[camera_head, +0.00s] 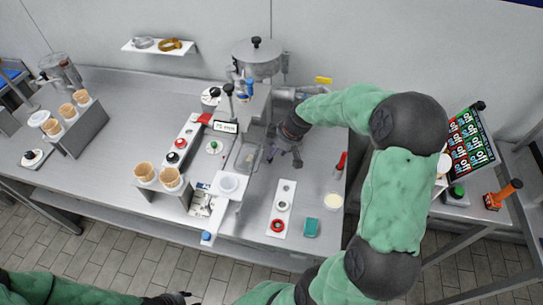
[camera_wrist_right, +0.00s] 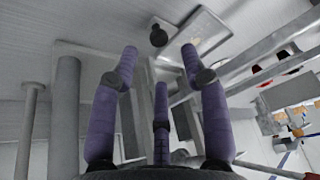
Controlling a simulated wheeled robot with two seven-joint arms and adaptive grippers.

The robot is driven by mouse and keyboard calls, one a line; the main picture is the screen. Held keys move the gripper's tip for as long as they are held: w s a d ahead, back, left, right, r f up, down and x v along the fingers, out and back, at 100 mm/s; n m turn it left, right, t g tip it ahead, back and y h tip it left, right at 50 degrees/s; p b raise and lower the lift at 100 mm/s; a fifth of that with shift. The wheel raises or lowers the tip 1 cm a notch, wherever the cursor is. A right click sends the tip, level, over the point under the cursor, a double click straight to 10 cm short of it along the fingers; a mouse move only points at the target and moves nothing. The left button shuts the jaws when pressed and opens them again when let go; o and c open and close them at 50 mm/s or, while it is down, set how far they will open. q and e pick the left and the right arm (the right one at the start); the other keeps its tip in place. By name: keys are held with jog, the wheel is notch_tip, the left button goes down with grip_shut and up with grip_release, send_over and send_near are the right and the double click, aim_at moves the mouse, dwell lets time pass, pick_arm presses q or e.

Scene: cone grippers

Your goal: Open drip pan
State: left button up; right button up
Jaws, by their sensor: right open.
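My right gripper (camera_head: 286,152) has its purple-grey fingers spread, open and empty, over the table just right of the machine. In the right wrist view its fingers (camera_wrist_right: 160,70) point toward a black round knob (camera_wrist_right: 158,36), which lies ahead between the fingertips and apart from them. A shallow grey rimmed pan (camera_wrist_right: 207,25), seemingly the drip pan, is right beside the knob. In the head view a pale tray-like piece (camera_head: 248,158) left of my right gripper may be this pan; I cannot tell. My left gripper (camera_head: 172,298) shows only partly at the bottom edge.
The machine with a steel hopper (camera_head: 258,60) stands behind my right gripper. Cone holders (camera_head: 165,183) and a white sign stand to the left.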

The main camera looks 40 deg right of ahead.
jog(key=b+x, duration=0.1)
jog(key=x, duration=0.4)
jog(key=shift+w+f, duration=0.15)
jog(key=shift+f, duration=0.15)
grip_shut()
